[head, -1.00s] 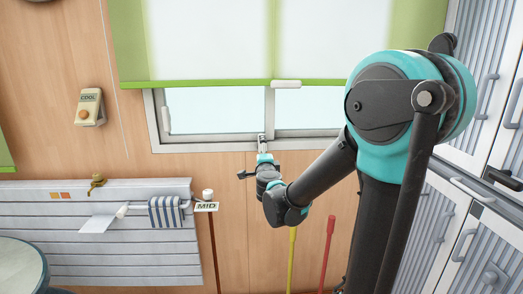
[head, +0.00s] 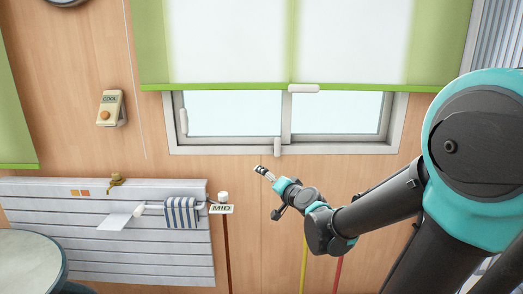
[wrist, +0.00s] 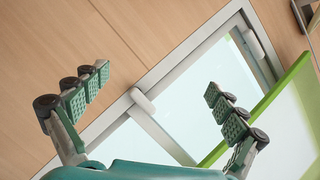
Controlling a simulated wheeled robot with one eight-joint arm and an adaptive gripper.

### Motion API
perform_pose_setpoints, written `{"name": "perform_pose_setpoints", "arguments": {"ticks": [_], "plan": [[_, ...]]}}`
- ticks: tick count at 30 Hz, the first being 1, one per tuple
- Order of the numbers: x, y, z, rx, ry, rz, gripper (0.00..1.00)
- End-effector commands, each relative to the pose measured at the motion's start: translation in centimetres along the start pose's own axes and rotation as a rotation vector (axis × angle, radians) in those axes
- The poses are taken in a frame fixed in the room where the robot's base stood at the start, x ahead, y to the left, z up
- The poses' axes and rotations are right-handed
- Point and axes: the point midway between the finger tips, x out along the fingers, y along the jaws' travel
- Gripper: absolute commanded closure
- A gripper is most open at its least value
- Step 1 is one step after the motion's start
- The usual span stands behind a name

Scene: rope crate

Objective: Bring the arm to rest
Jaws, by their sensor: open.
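My gripper (head: 264,172) is in the middle of the head view, below the window, at the end of my dark and teal arm. The arm reaches in from the right edge with its forearm slanting down to the left. In the wrist view my gripper (wrist: 158,81) shows two green padded fingers spread wide apart. Nothing is between them, and the window frame and wall lie behind.
The window (head: 285,151) has a green-edged blind (head: 230,87) partly lowered. A slatted panel (head: 60,235) on the left holds a striped cloth (head: 181,212). Yellow (head: 304,255) and red (head: 338,270) poles stand below the arm.

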Motion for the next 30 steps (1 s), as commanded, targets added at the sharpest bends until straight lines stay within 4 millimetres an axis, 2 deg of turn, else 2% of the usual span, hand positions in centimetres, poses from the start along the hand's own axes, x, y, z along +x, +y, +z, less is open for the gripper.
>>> {"name": "perform_pose_setpoints", "arguments": {"ticks": [3, 6, 9, 12, 15, 18, 21, 30], "plan": [[-3.7, 5.1, 4.5, -0.202, -0.199, 0.136, 0.03], [-7.5, 10.1, 7.4, -0.333, -0.359, 0.279, 0.03], [-11.8, 14.9, 9.4, -0.425, -0.496, 0.429, 0.03], [-15.8, 18.7, 10.4, -0.482, -0.605, 0.565, 0.03], [-19.1, 21.2, 10.9, -0.514, -0.682, 0.671, 0.03], [-21.2, 22.6, 11.1, -0.528, -0.727, 0.738, 0.03], [-22.1, 23.2, 11.2, -0.534, -0.746, 0.767, 0.03], [-22.2, 23.2, 11.2, -0.535, -0.748, 0.769, 0.03]]}}
